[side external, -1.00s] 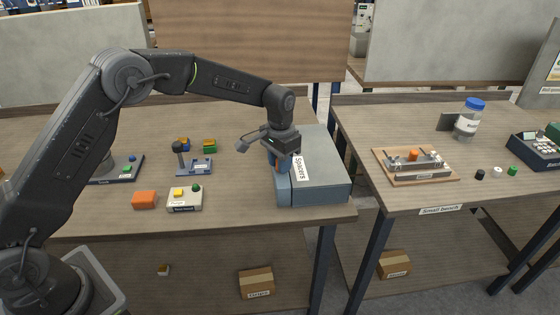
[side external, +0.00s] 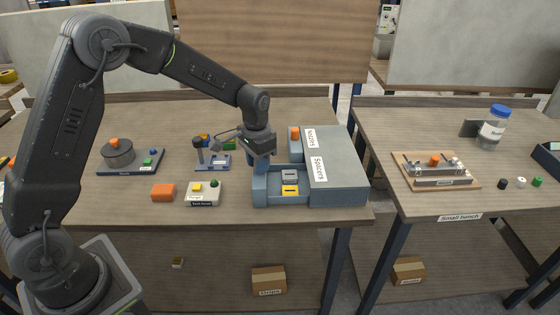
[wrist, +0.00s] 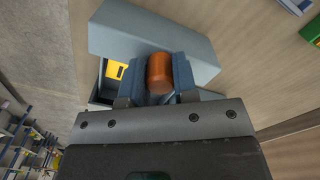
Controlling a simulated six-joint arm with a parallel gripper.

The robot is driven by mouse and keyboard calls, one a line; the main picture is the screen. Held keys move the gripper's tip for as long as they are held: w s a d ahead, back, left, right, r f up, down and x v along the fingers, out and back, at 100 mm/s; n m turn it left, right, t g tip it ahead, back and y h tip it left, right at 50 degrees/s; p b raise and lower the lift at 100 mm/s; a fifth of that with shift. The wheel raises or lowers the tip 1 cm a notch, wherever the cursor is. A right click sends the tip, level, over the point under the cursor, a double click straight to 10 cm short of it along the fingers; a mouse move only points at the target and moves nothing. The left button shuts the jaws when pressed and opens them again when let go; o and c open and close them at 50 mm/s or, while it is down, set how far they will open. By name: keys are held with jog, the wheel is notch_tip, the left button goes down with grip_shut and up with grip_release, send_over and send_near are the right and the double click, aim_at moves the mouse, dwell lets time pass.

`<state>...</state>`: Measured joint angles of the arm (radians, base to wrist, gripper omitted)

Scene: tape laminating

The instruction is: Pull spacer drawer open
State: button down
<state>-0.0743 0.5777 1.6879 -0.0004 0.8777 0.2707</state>
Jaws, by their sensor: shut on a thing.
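The spacer drawer (side external: 260,194) stands pulled out to the left of its grey-blue cabinet (side external: 345,175), below the "Spacers" label (side external: 318,169). Inside it lie a grey block (side external: 289,177) and a yellow block (side external: 290,190). My gripper (side external: 262,168) is at the drawer's front, fingers pointing down. In the wrist view, its blue fingers are shut on the orange drawer handle (wrist: 160,74), beside the grey drawer front (wrist: 125,35). The fingers hide the handle in the side view.
A second unit labelled "Nozzles" (side external: 310,138), with an orange knob (side external: 295,133), is behind. Left of the drawer are a white fixture (side external: 204,193), an orange block (side external: 163,193) and a blue stand (side external: 212,162). A small bench (side external: 440,205) stands to the right.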

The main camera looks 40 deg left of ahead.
jog(key=shift+s+a, duration=0.5)
jog(key=shift+a, duration=0.05)
jog(key=c, duration=0.9)
grip_release()
jog(key=shift+r, duration=0.1)
jog(key=shift+r, duration=6.85)
